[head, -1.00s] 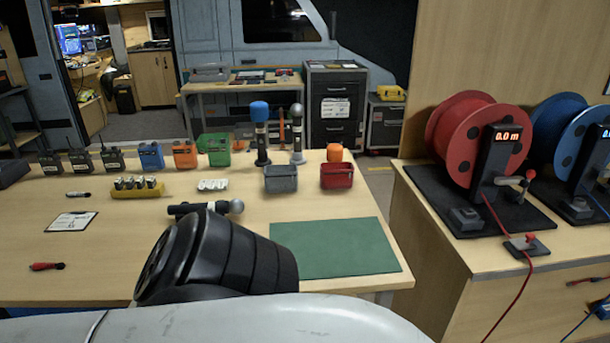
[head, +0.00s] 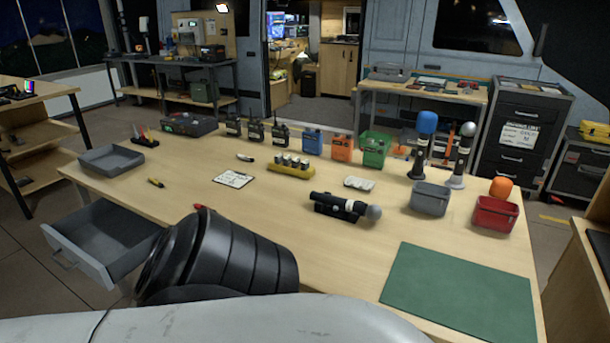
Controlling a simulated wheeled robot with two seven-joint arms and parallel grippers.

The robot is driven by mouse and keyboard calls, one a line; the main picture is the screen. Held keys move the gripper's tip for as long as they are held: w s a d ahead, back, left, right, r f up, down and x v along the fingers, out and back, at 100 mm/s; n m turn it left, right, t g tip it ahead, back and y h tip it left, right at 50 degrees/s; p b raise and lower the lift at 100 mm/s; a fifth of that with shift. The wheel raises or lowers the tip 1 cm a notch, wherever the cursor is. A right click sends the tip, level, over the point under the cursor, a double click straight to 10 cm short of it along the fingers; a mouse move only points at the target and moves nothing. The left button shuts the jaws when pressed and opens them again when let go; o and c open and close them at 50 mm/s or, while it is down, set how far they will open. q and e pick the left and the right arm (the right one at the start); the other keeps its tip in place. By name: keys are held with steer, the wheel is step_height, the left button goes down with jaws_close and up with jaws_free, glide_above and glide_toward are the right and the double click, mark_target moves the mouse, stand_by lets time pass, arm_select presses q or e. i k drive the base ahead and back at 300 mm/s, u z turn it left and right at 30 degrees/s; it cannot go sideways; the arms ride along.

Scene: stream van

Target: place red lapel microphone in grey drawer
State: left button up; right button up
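A small red item, which looks like the red lapel microphone (head: 199,207), lies on the table near its front edge. Only its tip shows; my black arm part hides the rest. The grey drawer (head: 85,262) is pulled out from the table's front left side. Its inside looks empty, and my arm covers part of its right end. Neither of my grippers shows in the head view.
On the table are a grey tray (head: 111,160), a yellow small item (head: 156,183), a clipboard (head: 233,179), a black handheld microphone (head: 338,206), a yellow battery holder (head: 290,170) and a green mat (head: 460,292). Radios and bins stand behind. The left front tabletop is mostly clear.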

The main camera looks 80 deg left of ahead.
mark_target(116, 224)
steer(key=u, duration=2.45)
